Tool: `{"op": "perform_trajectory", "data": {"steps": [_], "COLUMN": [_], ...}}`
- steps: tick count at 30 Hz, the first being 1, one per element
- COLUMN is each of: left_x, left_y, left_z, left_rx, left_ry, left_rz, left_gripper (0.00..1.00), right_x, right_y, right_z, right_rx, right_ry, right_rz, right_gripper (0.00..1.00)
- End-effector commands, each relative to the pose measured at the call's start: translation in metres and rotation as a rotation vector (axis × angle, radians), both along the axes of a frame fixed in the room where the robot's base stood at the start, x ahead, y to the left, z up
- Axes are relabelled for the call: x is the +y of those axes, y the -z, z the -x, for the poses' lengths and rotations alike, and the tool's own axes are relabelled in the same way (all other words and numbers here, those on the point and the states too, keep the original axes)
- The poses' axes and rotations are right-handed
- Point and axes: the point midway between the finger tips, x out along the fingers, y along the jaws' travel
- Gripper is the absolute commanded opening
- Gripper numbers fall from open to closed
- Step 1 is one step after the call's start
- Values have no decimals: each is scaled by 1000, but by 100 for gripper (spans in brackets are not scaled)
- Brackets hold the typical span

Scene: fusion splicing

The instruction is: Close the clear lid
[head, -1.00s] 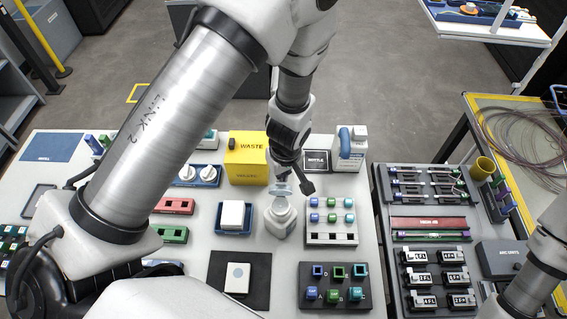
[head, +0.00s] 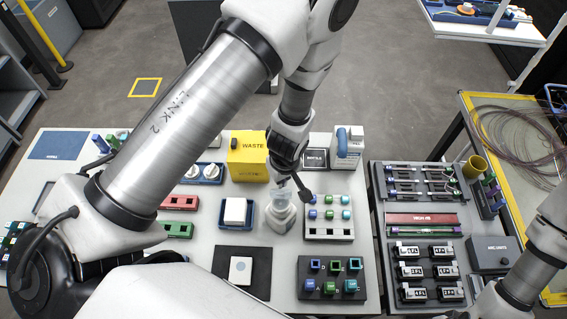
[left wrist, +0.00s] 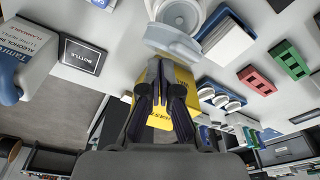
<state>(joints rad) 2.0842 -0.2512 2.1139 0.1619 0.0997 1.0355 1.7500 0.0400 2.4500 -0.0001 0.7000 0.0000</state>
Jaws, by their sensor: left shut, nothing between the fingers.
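A white bottle (head: 281,217) stands upright on the table, with a clear lid (head: 281,196) at its top. In the left wrist view the lid (left wrist: 172,42) is a pale translucent cap, tilted up beside the white round mouth of the bottle (left wrist: 181,13), which shows uncovered. My left gripper (head: 303,190) is just behind and right of the lid. In the left wrist view its dark fingers (left wrist: 160,64) are together and empty, with the tips close to the lid; I cannot tell whether they touch. My right gripper is out of view.
A yellow waste box (head: 248,165) stands behind the bottle to the left. A blue tray with a white block (head: 236,212) is at its left, and a rack of small colored pieces (head: 329,232) at its right. A white alcohol bottle (head: 348,150) stands behind.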

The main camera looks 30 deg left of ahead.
Motion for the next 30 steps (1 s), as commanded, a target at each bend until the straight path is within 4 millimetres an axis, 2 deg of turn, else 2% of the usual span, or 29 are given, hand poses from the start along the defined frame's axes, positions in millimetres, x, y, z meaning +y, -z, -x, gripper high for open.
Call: {"op": "perform_trajectory", "data": {"steps": [6,8,17,19,30], "left_x": [-1,-1,-1,-1,-1], "left_y": [-3,-1,-29,-32,-66], "left_z": [5,4,4,3,4], "left_rx": [1,0,0,-3,-1], "left_ry": [0,0,0,1,2], "left_rz": [-2,-2,-1,-1,0], "left_gripper": [0,0,0,0,0], "right_x": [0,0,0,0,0], "right_y": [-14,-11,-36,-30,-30], "right_z": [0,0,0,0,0], "right_rx": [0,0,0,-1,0], "right_ry": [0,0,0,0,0], "right_rz": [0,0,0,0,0], "right_gripper": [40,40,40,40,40]}}
